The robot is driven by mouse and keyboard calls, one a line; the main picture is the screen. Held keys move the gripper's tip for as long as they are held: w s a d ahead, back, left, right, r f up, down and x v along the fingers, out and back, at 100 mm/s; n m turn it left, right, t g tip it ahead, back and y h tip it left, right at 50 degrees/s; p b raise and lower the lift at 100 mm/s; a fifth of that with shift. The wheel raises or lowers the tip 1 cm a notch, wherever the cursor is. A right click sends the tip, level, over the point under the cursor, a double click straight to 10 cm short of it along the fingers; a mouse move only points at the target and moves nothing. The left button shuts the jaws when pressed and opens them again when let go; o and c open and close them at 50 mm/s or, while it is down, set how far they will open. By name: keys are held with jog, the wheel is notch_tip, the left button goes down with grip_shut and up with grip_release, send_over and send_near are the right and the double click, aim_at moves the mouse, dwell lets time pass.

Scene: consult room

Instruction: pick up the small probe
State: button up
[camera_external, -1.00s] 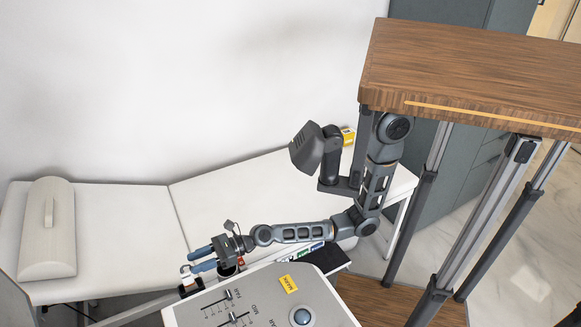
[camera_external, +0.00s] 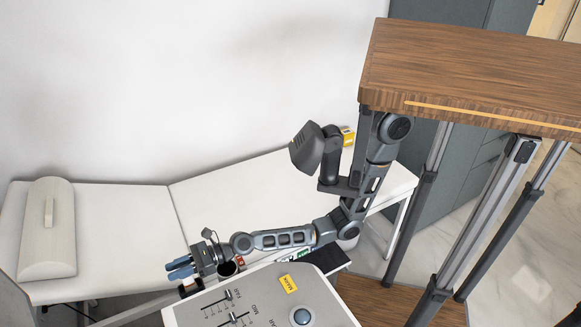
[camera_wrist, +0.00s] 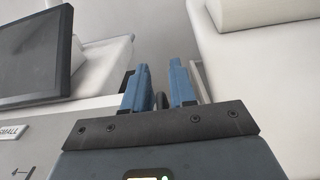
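My gripper (camera_external: 180,269) is beside the upper left end of the grey console, above the white couch. Its two blue fingers point left in the external view. In the wrist view the fingers of my gripper (camera_wrist: 160,88) stand apart with a narrow gap. A small dark rounded thing (camera_wrist: 161,101) shows in that gap. It may be the small probe, but its shape is mostly hidden. I see no clear contact between it and the fingers. In the external view the fingers cover that spot, and no probe can be made out. A "SMALL" label (camera_wrist: 12,132) is at the left of the wrist view.
The grey console (camera_external: 260,300) with sliders lies right below my gripper. A dark round holder (camera_external: 228,269) is at its edge. A black screen (camera_wrist: 35,50) stands at the left of the wrist view. The white couch (camera_external: 125,225) is behind, with a bolster (camera_external: 48,245).

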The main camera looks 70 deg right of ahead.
grip_shut()
